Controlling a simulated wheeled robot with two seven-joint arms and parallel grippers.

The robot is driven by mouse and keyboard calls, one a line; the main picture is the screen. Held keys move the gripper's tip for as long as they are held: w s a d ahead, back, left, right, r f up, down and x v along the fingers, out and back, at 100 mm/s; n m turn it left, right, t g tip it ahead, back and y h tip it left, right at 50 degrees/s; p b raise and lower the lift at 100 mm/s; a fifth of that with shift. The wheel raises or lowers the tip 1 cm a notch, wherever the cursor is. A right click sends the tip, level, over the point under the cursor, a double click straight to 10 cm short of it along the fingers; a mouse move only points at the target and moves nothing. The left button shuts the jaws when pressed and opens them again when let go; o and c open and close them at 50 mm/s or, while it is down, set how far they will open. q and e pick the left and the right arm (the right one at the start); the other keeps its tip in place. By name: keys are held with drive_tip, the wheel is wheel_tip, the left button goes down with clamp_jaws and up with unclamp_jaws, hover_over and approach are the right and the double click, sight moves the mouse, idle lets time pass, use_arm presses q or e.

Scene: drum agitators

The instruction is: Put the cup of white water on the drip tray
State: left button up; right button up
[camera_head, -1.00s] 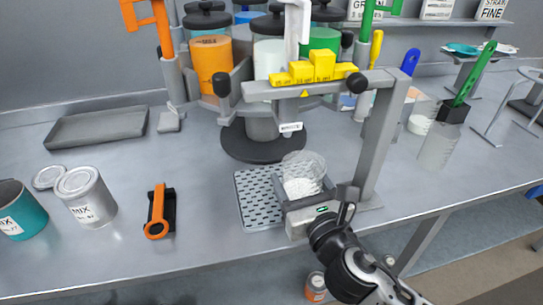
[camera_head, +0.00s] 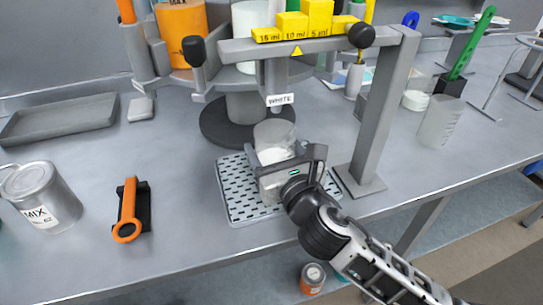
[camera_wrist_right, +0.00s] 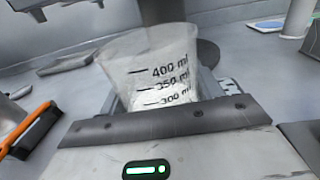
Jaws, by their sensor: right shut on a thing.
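The clear measuring cup (camera_head: 274,136) with white contents is in the jaws of my right gripper (camera_head: 286,160). In the right wrist view the cup (camera_wrist_right: 155,68) shows its 300 to 400 ml marks and looks slightly tilted. The perforated grey drip tray (camera_head: 236,197) lies on the bench below the dispenser carousel. The cup and gripper are over the tray's right and back part. The gripper hides the cup's base, so I cannot tell whether it touches the tray. My left gripper is not in view.
A grey gantry post (camera_head: 378,125) stands close right of my gripper, its yellow-topped beam (camera_head: 270,47) above. The round black dispenser base (camera_head: 222,126) is behind. An orange-handled tool (camera_head: 129,207) and a MIX can (camera_head: 42,197) are left. Clear bench lies between tool and tray.

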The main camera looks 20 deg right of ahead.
drive_tip(key=o, duration=1.1)
drive_tip(key=shift+f, duration=0.1)
drive_tip(key=shift+s+r, duration=0.15)
drive_tip(key=shift+r, duration=0.05)
drive_tip(key=s, duration=0.3)
drive_tip(key=s+b, duration=0.1)
drive_tip(key=s, duration=0.3)
drive_tip(key=s+d, duration=0.1)
drive_tip(key=s, duration=0.2)
drive_tip(key=shift+s+d+f, duration=0.1)
drive_tip(key=shift+s+f, duration=0.05)
drive_tip(key=shift+s, duration=0.15)
drive_tip(key=shift+s+b, duration=0.3)
drive_tip(key=shift+s, duration=0.25)
